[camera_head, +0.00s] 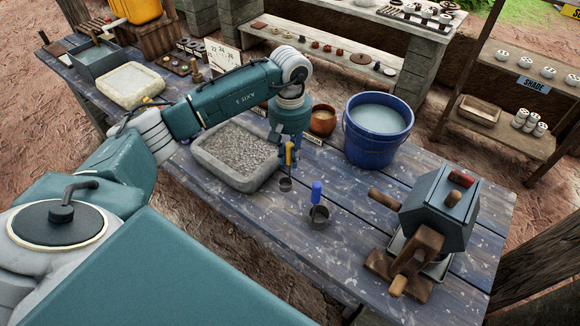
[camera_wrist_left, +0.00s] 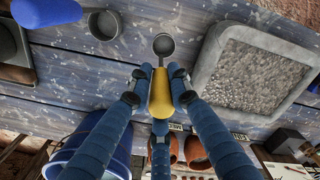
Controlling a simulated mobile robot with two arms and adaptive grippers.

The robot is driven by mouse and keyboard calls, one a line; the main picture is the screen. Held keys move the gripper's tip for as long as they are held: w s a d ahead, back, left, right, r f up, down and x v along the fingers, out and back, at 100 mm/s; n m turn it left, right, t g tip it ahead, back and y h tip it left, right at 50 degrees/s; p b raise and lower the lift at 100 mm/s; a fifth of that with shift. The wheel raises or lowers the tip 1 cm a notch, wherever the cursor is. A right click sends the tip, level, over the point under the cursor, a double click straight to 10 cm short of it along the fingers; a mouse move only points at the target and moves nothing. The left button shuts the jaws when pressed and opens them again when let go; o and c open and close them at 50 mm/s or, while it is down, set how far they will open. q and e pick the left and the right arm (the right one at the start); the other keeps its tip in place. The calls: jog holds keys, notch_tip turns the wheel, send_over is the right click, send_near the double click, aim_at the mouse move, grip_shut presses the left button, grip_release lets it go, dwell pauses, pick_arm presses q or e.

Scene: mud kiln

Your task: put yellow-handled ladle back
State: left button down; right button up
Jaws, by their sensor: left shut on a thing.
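The yellow-handled ladle (camera_head: 286,180) hangs from my left gripper (camera_head: 288,152), with its small grey cup at the bottom and its yellow handle up. In the left wrist view my left gripper (camera_wrist_left: 160,78) is shut on the yellow handle (camera_wrist_left: 161,96), and the grey cup (camera_wrist_left: 163,45) points away from the fingers. The cup is beside the right edge of the grey stone tray (camera_head: 210,171) of gravel; I cannot tell whether it touches the table. A blue-handled ladle (camera_head: 317,205) stands to its right. My right gripper does not show.
A blue bucket (camera_head: 372,150) of liquid and an orange-brown pot (camera_head: 323,122) stand behind. A hexagonal drum with wooden handles (camera_head: 438,207) is at the right. Bare planks (camera_head: 352,195) lie between the blue-handled ladle and drum.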

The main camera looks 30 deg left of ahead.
aim_at(290, 178)
pick_arm(q)
notch_tip(290, 178, down, 3)
jog(key=shift+r+p, duration=0.1)
jog(key=shift+p, duration=0.2)
notch_tip(290, 178, down, 3)
jog(key=shift+f+p, duration=0.2)
jog(key=shift+p, duration=0.4)
jog(key=shift+f, duration=0.45)
jog(key=c, duration=1.8)
grip_release()
jog(key=shift+o, duration=0.8)
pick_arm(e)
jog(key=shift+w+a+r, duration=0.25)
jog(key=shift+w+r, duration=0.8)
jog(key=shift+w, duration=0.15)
pick_arm(q)
jog(key=shift+r, duration=0.1)
